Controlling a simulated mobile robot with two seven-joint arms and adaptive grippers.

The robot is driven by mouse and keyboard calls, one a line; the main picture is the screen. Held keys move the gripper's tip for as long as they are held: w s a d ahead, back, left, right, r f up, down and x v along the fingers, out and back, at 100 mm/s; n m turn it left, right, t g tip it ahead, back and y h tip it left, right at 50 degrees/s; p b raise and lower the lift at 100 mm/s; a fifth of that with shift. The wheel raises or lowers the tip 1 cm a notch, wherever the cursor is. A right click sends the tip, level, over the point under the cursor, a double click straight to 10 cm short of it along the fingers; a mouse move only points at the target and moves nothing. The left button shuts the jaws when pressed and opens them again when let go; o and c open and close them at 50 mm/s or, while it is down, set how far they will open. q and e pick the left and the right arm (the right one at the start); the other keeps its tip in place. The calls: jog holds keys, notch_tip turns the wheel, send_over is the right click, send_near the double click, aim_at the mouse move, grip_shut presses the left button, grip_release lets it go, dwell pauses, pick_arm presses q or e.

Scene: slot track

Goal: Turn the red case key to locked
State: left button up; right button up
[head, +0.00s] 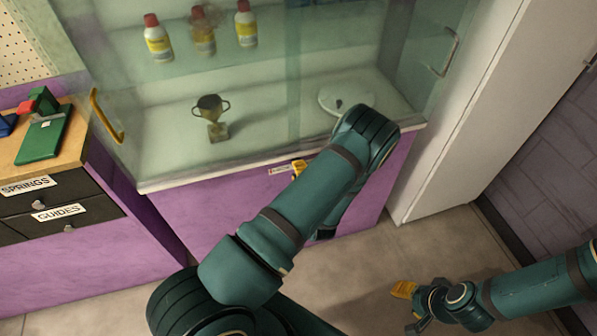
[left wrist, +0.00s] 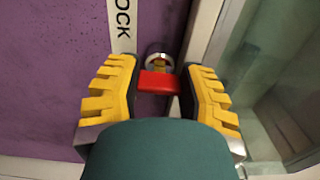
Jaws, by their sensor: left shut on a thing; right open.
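The red case key (left wrist: 158,83) shows in the left wrist view in front of a round metal lock (left wrist: 160,61) on the purple panel. Its red bar lies crosswise in that picture. My left gripper (left wrist: 160,76) is shut on the key, with a yellow-padded finger at either end. In the head view my left arm hides the key and most of that gripper; a yellow finger part (head: 299,168) shows by the purple front. My right gripper (head: 408,308) is open and empty, low over the floor at the right.
A white label reading "OCK" (left wrist: 122,27), partly cut off, is beside the lock. The glass-fronted case (head: 160,120) holds bottles (head: 158,38), a trophy (head: 211,118) and a white round object (head: 345,97). A drawer bench (head: 70,195) stands left. Floor at the right is clear.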

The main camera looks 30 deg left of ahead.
pick_arm(q)
jog(key=shift+n, duration=0.3)
jog(key=o, duration=1.2)
jog(key=v, duration=1.2)
jog(key=shift+a, duration=0.1)
